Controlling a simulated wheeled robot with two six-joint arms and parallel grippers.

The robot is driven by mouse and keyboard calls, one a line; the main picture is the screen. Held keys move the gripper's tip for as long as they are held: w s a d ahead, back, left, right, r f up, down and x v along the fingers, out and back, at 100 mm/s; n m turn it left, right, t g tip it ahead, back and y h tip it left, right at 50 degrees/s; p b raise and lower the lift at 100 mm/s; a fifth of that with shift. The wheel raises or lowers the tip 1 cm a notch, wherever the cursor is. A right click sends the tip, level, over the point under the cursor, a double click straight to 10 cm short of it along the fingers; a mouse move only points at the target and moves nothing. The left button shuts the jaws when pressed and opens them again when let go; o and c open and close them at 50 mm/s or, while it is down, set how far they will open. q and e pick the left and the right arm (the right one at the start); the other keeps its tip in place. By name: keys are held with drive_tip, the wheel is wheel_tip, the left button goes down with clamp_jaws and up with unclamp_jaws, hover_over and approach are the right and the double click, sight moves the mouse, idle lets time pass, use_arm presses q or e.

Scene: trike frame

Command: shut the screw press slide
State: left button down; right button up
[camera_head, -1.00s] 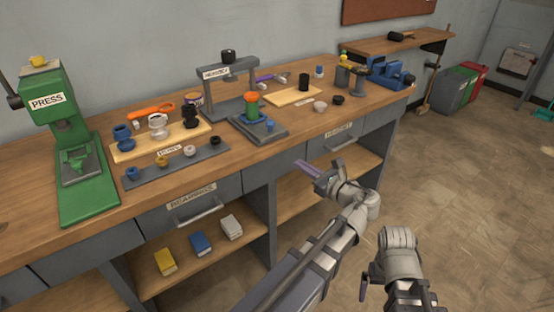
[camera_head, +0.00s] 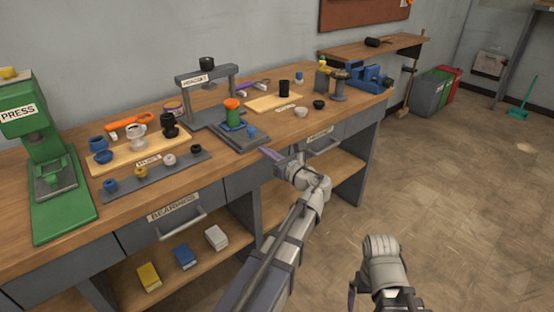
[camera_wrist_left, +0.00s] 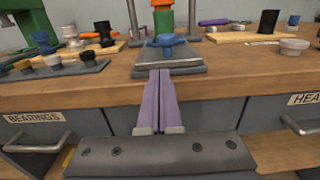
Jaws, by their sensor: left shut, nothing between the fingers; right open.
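The screw press is a grey frame (camera_head: 207,76) with a black knob on top and a label on its crossbar. Its slide is a grey plate (camera_head: 256,138) that sticks out at the front of the press. A green part with an orange top (camera_head: 232,113) and a small blue part (camera_head: 251,130) stand on it. My left gripper (camera_head: 270,154) is shut and empty, its purple fingers pointing at the slide's front edge. In the left wrist view the fingertips (camera_wrist_left: 159,74) reach that edge; contact is unclear. My right gripper (camera_head: 352,290) is open, low over the floor, partly hidden.
A green press (camera_head: 48,165) stands at the left of the bench. Boards (camera_head: 125,157) with bushings lie left of the slide, and a small board (camera_head: 272,102) lies right of the press. A blue vise (camera_head: 368,77) stands at the right end. Floor at right is clear.

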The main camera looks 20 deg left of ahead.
sight(245, 136)
use_arm(q)
drive_tip(key=shift+x, duration=1.9)
drive_tip(key=x, duration=0.8)
drive_tip(key=shift+s+d, duration=0.1)
